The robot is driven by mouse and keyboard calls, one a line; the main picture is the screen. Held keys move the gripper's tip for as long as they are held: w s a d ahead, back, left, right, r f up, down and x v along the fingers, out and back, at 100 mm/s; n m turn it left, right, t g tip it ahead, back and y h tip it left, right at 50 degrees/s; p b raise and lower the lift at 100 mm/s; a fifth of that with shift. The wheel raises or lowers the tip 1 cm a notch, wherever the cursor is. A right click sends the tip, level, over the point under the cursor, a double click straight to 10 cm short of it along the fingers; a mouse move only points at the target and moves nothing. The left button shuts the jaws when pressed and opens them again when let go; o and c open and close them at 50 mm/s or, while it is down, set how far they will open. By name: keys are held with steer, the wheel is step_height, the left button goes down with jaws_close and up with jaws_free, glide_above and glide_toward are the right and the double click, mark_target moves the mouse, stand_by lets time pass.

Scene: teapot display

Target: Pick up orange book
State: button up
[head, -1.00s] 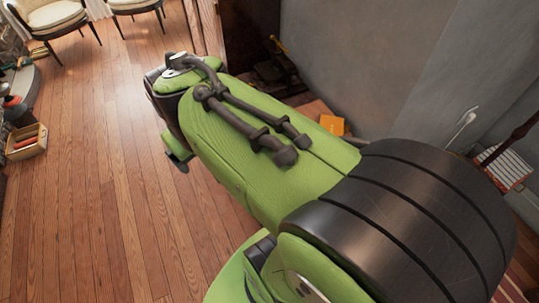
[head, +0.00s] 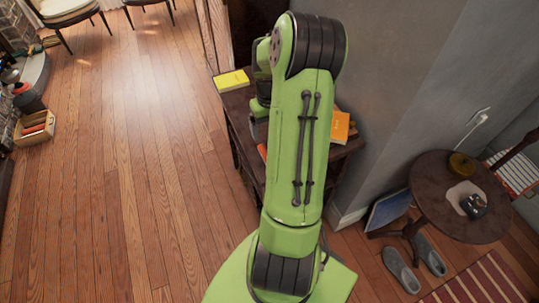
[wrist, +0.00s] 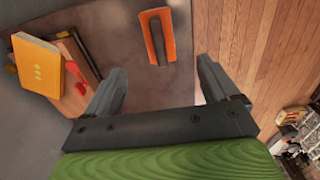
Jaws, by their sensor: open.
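An orange book (head: 340,127) lies on top of other books on a dark wooden table, right of my arm in the head view. In the wrist view this orange book (wrist: 42,65) shows yellowish with small marks on its cover, at the upper left. My gripper (wrist: 160,66) is open and empty above the table. The orange book is outside its jaws, beyond the left finger. A flat orange object with a dark middle (wrist: 157,37) lies ahead between the finger directions; I cannot tell what it is. My arm hides the gripper in the head view.
A yellow book (head: 231,80) lies at the table's (head: 240,108) far left corner. A grey wall (head: 385,100) stands close on the right. A round side table (head: 430,205) with small items and grey slippers (head: 400,270) are at the right. The wooden floor (head: 130,200) at left is clear.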

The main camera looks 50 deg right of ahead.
mark_target(262, 149)
step_height(262, 149, down, 12)
steer(key=b, duration=0.3)
steer(key=shift+d, duration=0.15)
steer(key=shift+r, duration=0.15)
steer(key=c, duration=1.2)
